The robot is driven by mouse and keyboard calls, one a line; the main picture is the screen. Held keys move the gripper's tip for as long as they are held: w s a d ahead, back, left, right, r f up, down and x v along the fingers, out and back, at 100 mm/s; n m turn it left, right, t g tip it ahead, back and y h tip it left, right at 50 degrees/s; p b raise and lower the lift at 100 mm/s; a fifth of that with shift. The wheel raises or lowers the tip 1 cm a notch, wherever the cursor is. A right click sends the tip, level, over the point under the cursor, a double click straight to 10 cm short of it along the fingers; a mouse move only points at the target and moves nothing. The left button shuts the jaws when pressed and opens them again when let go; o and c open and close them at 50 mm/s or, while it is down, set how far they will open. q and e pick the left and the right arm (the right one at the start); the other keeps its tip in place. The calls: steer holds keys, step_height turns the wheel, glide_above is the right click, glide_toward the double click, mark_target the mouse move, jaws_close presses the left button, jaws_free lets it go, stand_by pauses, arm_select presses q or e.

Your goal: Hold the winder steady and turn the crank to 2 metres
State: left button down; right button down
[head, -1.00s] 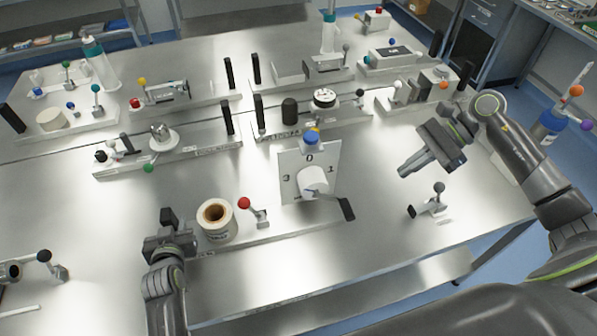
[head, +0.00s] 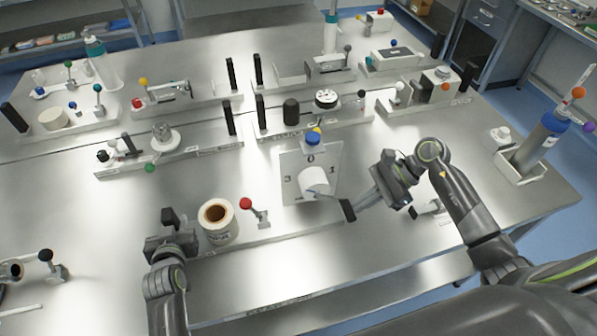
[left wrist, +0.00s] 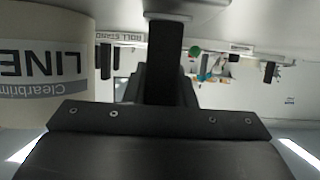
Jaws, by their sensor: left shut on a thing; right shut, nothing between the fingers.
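The winder has a long flat base (head: 275,239) with an upright dial plate (head: 330,163) marked with numerals. A white drum (head: 314,180) sits on the plate's front, and a dark crank handle (head: 348,210) sticks out at its lower right. My left gripper (head: 170,232) is shut on a black upright post (head: 168,215) at the base's left end; the post also shows in the left wrist view (left wrist: 166,62). My right gripper (head: 362,203) is shut and empty, its tips close to the crank handle's right side; I cannot tell whether they touch.
A liner roll (head: 216,224) stands on the base beside my left gripper. A red-knobbed lever (head: 246,204) stands between roll and plate. A small clamp (head: 428,207) is partly hidden behind my right arm. Other fixtures fill the table's back; the left middle is clear.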

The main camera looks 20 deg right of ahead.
mark_target(353, 215)
arm_select(q)
steer(key=shift+f, duration=0.15)
arm_select(e)
steer(key=shift+a+f, duration=0.1)
steer(key=shift+f, duration=0.05)
steer(key=f+y, duration=0.1)
steer(key=a+f+y, duration=0.1)
steer(key=y, duration=0.1)
steer(key=f+y, duration=0.1)
steer(key=shift+a+f, duration=0.25)
steer(key=shift+f, duration=0.15)
steer(key=shift+a+f+y, duration=0.2)
steer(key=shift+f+y, duration=0.05)
steer(key=shift+y, duration=0.15)
steer(key=shift+a+f, duration=0.8)
steer(key=shift+f, duration=0.05)
steer(key=shift+f+x, duration=0.25)
steer(key=shift+x, duration=1)
